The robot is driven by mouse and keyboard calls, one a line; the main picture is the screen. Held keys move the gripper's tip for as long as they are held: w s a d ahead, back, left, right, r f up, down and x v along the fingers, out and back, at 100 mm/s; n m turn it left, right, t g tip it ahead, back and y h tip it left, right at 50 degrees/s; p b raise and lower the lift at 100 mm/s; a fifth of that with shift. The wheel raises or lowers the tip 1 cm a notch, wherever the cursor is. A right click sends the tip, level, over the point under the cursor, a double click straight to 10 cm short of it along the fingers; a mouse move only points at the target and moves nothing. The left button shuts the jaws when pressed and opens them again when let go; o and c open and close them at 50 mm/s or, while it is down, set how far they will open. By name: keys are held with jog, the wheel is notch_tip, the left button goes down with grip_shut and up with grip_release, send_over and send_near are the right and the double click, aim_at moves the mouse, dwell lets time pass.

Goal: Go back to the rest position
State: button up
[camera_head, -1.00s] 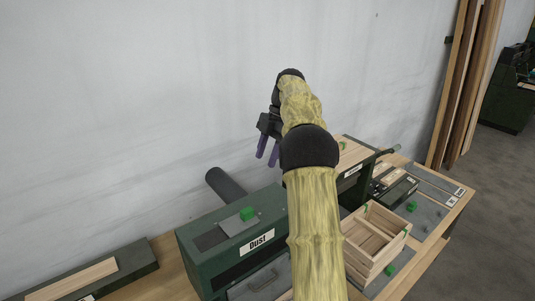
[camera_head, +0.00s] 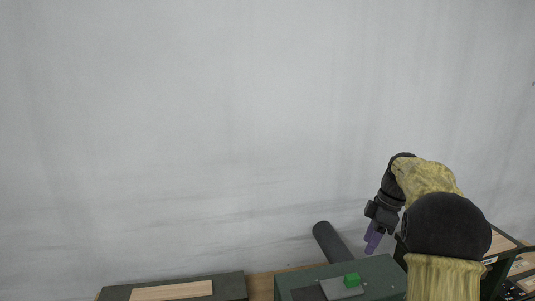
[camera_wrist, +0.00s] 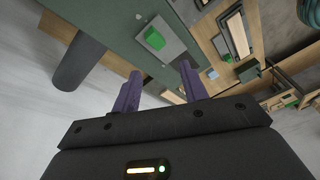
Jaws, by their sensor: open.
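My gripper (camera_head: 374,239) has purple fingers and hangs at the right of the head view, in front of the wall and above the green machine box (camera_head: 380,272). In the wrist view my gripper (camera_wrist: 160,88) is open, with nothing between its two fingers. A green block (camera_head: 351,280) sits on a grey plate on top of the green box. The block also shows in the wrist view (camera_wrist: 154,39), beyond the fingers and apart from them.
A dark grey pipe (camera_head: 331,242) sticks out behind the green box. A dark tray (camera_head: 232,287) with a wooden board (camera_head: 172,291) lies at the lower left. More bench items at the lower right are partly hidden by my arm. The wall area is clear.

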jog(key=s+a+f+m+t+h, duration=0.1)
jog(key=s+a+f+m, duration=0.3)
jog(key=s, duration=0.3)
jog(key=s+a+f+m+t+h+b, duration=0.1)
jog(key=s+a+f+m, duration=0.3)
jog(key=s, duration=0.4)
jog(key=s+a+f+m+h, duration=0.1)
jog(key=s+a+f+m, duration=0.3)
jog(key=s, duration=0.4)
jog(key=shift+f+m+t+b, duration=0.35)
jog(key=shift+f+m, duration=0.4)
jog(key=shift+m, duration=0.45)
jog(key=shift+s+a, duration=0.15)
jog(key=shift+c, duration=0.8)
